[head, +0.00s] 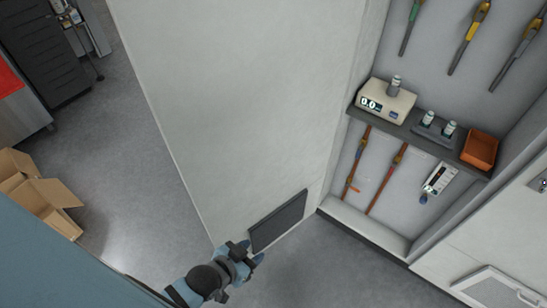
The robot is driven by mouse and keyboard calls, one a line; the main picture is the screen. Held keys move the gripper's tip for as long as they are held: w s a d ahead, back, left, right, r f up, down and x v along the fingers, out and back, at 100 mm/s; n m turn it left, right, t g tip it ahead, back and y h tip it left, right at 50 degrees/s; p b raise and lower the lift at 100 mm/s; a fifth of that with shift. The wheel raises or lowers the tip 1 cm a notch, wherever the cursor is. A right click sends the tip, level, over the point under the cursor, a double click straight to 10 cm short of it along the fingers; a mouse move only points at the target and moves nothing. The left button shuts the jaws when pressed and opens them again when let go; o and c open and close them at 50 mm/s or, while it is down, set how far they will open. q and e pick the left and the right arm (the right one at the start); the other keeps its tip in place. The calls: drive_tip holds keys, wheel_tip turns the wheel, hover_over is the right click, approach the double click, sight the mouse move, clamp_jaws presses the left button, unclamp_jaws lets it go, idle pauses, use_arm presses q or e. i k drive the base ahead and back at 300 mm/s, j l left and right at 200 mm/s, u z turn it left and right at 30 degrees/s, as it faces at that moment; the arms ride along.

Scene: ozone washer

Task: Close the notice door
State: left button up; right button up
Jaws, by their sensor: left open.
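A large white door panel (235,100) fills the middle of the head view; I take it to be the notice door. It stands open at an angle to the wall recess on its right, and its free edge is on the left. A dark rectangular plate (278,220) sits low on its face. My left gripper (248,253) is open and empty at the lower end of the door, just below the dark plate. I cannot tell whether it touches the door. My right gripper is not in view.
The open recess holds a shelf (425,135) with a meter (386,101), small bottles and an orange bin (480,149); tools hang above and below. Cardboard boxes (45,203) lie left. Grey floor (130,150) is clear.

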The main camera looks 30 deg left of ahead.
sight(245, 98)
drive_tip(key=k+j+z, duration=0.5)
drive_tip(key=k+j, duration=0.2)
drive_tip(key=k+j+z, duration=0.1)
drive_tip(key=j, duration=0.25)
drive_tip(key=k+j+z, duration=0.15)
drive_tip(key=j, duration=0.2)
drive_tip(key=k+j+z, duration=0.1)
drive_tip(key=j, duration=0.2)
drive_tip(key=j+z, duration=0.15)
drive_tip(key=j, duration=0.4)
drive_tip(key=k+j+z, duration=0.15)
drive_tip(key=j, duration=0.35)
drive_tip(key=j+z, duration=0.2)
drive_tip(key=j, duration=0.9)
